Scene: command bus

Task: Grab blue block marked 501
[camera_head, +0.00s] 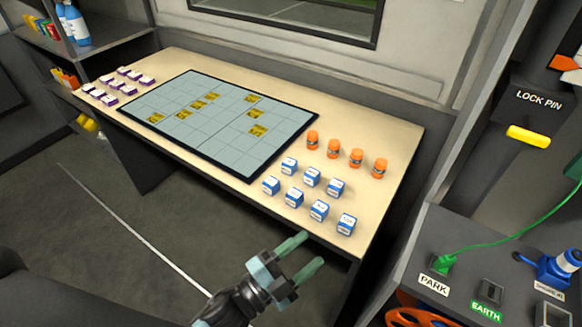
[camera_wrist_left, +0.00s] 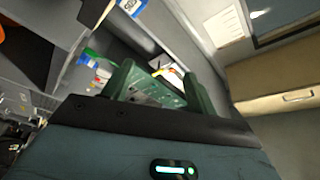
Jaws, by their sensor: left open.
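Several blue blocks with white labelled faces stand in a loose group near the front right of the table (camera_head: 385,140), among them a blue block (camera_head: 346,224) nearest the front edge. The labels are too small to read, so I cannot tell which one is marked 501. My left gripper (camera_head: 304,255) is open and empty, in front of the table's front edge and below the blocks in the head view. Its two green fingers also show in the left wrist view (camera_wrist_left: 155,80), with no block between them. My right gripper is not in view.
Orange cylinders (camera_head: 334,149) stand behind the blocks. A grey gridded board (camera_head: 215,120) with yellow tiles fills the table's middle, and purple-white blocks (camera_head: 110,100) sit at the far left. A console with a PARK label (camera_head: 434,286) stands at the right.

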